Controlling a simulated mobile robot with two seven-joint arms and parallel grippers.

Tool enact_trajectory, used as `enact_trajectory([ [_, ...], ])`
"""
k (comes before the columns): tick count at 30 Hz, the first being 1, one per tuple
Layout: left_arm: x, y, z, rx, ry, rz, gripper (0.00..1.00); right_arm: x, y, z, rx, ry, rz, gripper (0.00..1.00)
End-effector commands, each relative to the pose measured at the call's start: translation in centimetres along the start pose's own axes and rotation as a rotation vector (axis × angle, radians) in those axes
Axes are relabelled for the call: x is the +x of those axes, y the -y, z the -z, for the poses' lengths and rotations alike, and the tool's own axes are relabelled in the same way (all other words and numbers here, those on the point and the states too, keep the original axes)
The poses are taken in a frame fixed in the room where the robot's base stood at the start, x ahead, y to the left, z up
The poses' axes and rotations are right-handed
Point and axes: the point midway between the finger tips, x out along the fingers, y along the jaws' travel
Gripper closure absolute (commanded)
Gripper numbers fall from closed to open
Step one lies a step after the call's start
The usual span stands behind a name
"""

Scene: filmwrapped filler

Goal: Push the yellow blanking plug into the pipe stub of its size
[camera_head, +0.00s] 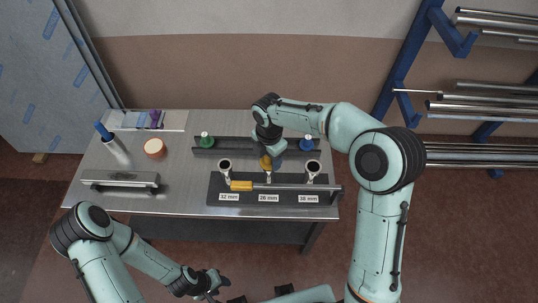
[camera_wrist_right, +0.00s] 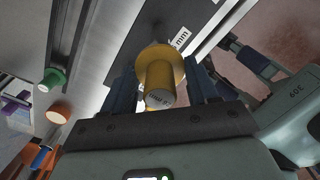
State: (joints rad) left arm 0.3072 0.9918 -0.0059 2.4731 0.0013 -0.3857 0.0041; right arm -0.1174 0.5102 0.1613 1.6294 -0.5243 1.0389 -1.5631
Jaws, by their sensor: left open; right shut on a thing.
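The yellow blanking plug (camera_head: 265,164) is between the fingers of my right gripper (camera_head: 269,148), with its flange and lettered end showing in the right wrist view (camera_wrist_right: 160,75). My right gripper is shut on it. The plug is at the top of the middle pipe stub (camera_head: 268,176), labelled 26 mm; I cannot tell whether it is inside the stub or just above it. My left gripper (camera_head: 217,289) is open and empty, in front of the bench.
A green plug (camera_head: 204,141) and a blue plug (camera_head: 306,144) stand on the dark rack behind. A cork-coloured disc (camera_head: 155,147) and a blue-topped cylinder (camera_head: 104,132) stand on the left of the bench.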

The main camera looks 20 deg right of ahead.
Motion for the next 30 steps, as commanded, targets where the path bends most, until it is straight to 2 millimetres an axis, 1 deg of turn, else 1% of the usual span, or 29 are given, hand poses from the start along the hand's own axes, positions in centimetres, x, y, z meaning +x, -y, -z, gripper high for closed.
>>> enact_trajectory([
  [23, 0.8, 0.4, -0.5, -0.002, 0.006, 0.002, 0.57, 2.0, 0.0, 0.0, 0.0, 0.0, 0.001, 0.71],
  [24, 0.8, 0.4, -0.5, -0.002, 0.006, 0.002, 0.57, 2.0, 0.0, 0.0, 0.0, 0.0, 0.001, 0.35],
  [26, 0.8, 0.4, -0.4, -0.002, 0.006, 0.002, 0.57, 2.0, 0.0, 0.0, 0.0, 0.0, 0.0, 0.15],
  [27, 0.7, 0.4, -0.4, -0.002, 0.006, 0.002, 0.57, 2.0, 0.0, 0.0, 0.0, 0.0, 0.0, 0.12],
  [30, 0.7, 0.4, -0.4, -0.002, 0.006, 0.002, 0.57, 2.0, 0.0, 0.0, 0.0, 0.0, 0.0, 0.12],
])
